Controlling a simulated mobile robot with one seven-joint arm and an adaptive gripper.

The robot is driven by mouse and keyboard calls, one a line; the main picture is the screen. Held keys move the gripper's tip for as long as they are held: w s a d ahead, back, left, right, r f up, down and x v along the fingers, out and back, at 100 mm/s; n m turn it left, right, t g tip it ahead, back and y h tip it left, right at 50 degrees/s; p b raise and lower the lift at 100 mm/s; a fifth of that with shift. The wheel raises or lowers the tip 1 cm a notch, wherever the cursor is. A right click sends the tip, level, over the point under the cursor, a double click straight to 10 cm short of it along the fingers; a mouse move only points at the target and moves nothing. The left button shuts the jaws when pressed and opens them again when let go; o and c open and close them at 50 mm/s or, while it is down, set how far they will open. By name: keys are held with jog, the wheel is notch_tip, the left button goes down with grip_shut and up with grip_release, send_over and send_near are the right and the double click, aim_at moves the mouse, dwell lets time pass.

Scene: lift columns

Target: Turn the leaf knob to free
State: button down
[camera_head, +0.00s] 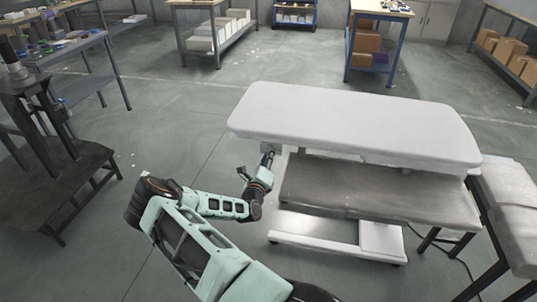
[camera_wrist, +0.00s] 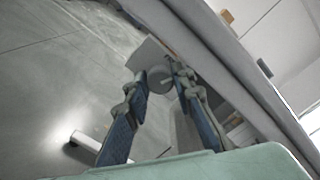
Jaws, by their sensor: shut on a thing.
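A white padded lift table (camera_head: 355,118) stands in the middle of the head view. A small grey round knob (camera_wrist: 160,79) sits under its edge in the wrist view, in front of a flat grey plate (camera_wrist: 148,54). My gripper (camera_wrist: 158,82) has its two fingers on either side of the knob and is shut on it. In the head view my gripper (camera_head: 268,157) is at the near left underside of the table top. The knob is too small and hidden to make out there. Which setting the knob is turned to cannot be told.
A grey padded bench (camera_head: 507,205) stands close on the right. A dark stand (camera_head: 55,180) is at the left. The floor between it and my arm is clear.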

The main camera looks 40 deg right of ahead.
jog(key=shift+n+p, duration=0.35)
jog(key=shift+n, duration=1.85)
jog(key=c, duration=1.7)
grip_release()
jog(key=shift+o, duration=0.2)
jog(key=shift+s, duration=0.1)
jog(key=v, duration=1.2)
